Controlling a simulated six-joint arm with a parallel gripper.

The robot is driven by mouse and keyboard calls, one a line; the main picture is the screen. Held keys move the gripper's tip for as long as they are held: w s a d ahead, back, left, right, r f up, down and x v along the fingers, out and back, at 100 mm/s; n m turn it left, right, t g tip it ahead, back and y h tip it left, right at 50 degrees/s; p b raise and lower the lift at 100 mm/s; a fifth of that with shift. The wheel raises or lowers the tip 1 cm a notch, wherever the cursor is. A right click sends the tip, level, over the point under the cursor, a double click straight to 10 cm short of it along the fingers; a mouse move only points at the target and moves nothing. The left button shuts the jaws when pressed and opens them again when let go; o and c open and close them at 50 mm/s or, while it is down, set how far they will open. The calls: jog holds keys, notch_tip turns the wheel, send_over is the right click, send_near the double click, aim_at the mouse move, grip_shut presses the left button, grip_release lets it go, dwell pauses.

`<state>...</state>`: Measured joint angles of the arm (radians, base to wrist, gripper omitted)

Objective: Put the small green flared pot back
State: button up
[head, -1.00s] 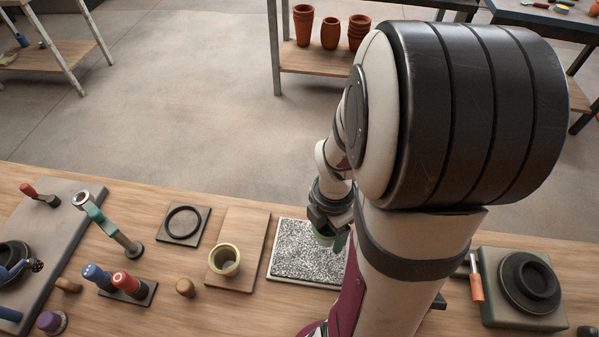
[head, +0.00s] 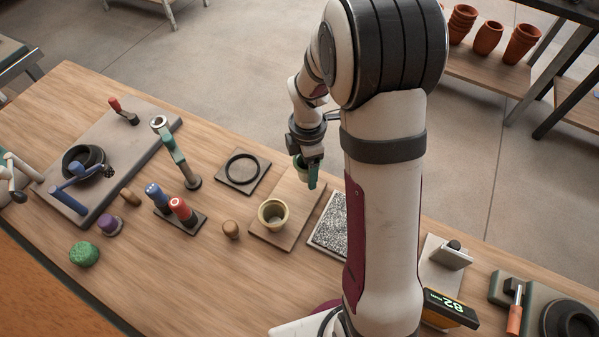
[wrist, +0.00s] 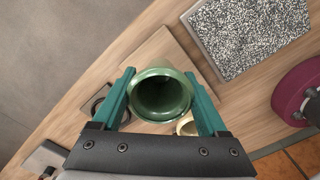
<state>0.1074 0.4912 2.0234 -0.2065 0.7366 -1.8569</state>
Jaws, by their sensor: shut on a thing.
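The small green flared pot is held between the jaws of my gripper (head: 307,172), which is shut on it. In the wrist view the pot (wrist: 160,72) shows its round open mouth, with a green finger on either side. In the head view it hangs above the far end of a wooden board (head: 262,238), mostly hidden by the gripper. A cream-yellow pot (head: 265,215) stands upright at the near end of that board. In the wrist view the held pot partly hides this cream-yellow pot (wrist: 186,126).
A speckled slab (head: 326,230) lies right of the board, partly behind my arm. A square plate with a black ring (head: 239,184) lies to the left.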

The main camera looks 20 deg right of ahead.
aim_at(300, 157)
jog(key=f, duration=0.1)
jog(key=a+f, duration=0.1)
jog(key=f, duration=0.1)
jog(key=w+f, duration=0.1)
jog(key=f, duration=0.1)
jog(key=shift+a, duration=0.15)
jog(key=shift+f, duration=0.1)
jog(key=o, duration=1.1)
notch_tip(300, 157, up, 12)
jog(key=shift+f, duration=0.2)
jog(key=s+a+r+m, duration=0.2)
jog(key=s+m, duration=0.5)
jog(key=m, duration=0.1)
jog(key=s+a+r+m+y, duration=0.1)
jog(key=s+a+r+m, duration=0.1)
jog(key=s+m, duration=0.5)
jog(key=s+a+r+m+y, duration=0.1)
jog(key=s+a+r+m, duration=0.1)
jog(key=s+m, duration=0.6)
jog(key=shift+s+r+m, duration=0.3)
jog(key=shift+s+r, duration=0.45)
jog(key=shift+r, duration=0.15)
jog(key=shift+a, duration=0.1)
